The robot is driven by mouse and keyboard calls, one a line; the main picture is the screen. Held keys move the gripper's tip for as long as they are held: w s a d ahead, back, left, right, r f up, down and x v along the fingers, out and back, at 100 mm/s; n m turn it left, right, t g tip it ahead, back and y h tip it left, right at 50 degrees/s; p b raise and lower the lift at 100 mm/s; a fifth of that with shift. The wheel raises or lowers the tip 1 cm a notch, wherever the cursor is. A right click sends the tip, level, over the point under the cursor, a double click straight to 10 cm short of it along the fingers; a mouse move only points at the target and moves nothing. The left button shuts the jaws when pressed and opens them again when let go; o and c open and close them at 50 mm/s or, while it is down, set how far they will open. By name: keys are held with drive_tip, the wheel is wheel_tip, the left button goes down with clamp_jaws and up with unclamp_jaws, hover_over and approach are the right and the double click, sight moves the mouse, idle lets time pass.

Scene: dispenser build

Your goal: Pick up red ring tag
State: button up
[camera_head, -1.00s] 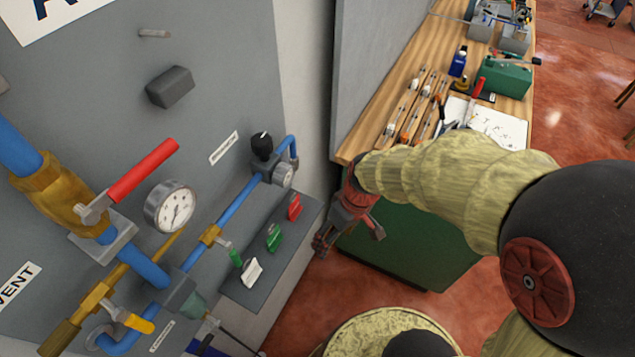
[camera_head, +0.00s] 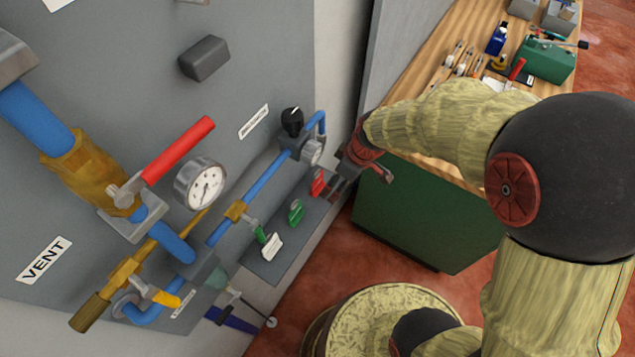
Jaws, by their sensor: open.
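The red ring tag (camera_head: 318,183) stands at the far end of a row of tags on a grey ledge (camera_head: 283,262) below the pipework. My gripper (camera_head: 358,184) is open beside it, just to its right. One finger is close to the red tag; I cannot tell whether it touches. The other finger is farther right, away from the ledge. Nothing shows between the fingers.
A green tag (camera_head: 296,212) and a white tag (camera_head: 270,247) stand on the same ledge. Blue pipes, a gauge (camera_head: 201,184) and a red-handled valve (camera_head: 178,150) jut from the panel. A workbench (camera_head: 463,50) with tools stands behind my arm.

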sight(318, 181)
drive_tip(key=w+a+f, duration=0.4)
drive_tip(key=a+f, duration=0.1)
drive_tip(key=shift+r, duration=0.1)
idle(0.5)
drive_tip(key=shift+c, duration=0.4)
drive_tip(key=c, duration=1)
